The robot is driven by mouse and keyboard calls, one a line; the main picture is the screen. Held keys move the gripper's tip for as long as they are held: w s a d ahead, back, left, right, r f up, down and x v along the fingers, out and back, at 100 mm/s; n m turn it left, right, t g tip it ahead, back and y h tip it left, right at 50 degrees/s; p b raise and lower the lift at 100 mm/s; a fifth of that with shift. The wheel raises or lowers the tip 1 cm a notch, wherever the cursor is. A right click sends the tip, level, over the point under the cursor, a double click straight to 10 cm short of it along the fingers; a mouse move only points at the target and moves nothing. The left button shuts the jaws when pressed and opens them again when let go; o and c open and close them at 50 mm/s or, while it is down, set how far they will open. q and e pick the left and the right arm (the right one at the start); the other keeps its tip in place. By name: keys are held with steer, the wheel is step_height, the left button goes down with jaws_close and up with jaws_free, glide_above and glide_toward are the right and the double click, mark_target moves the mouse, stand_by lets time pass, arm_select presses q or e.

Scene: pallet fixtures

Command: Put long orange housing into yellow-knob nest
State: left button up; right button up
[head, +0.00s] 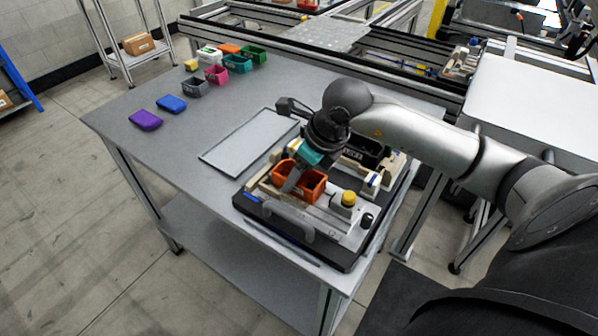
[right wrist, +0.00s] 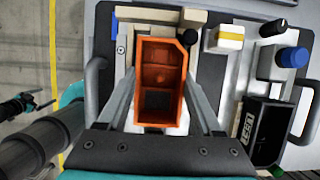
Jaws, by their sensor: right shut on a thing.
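The long orange housing (head: 313,188) is an open-topped box over the near part of the dark fixture pallet, beside the yellow knob (head: 348,198). My right gripper (head: 297,178) is shut on the housing from above. Beige blocks of the nest (right wrist: 160,15) lie close to the housing's far end. Whether its underside rests on the nest floor is hidden.
A black housing (right wrist: 262,128) sits in the neighbouring nest, near a blue knob (right wrist: 293,57). A grey flat panel (head: 245,143) lies left of the pallet. Purple (head: 146,120) and blue (head: 171,104) pieces and several small coloured bins (head: 237,64) stand farther back.

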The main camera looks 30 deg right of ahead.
steer(key=o, duration=1.5)
steer(key=p+v, duration=0.1)
steer(key=v, duration=1.4)
steer(key=shift+r, duration=0.15)
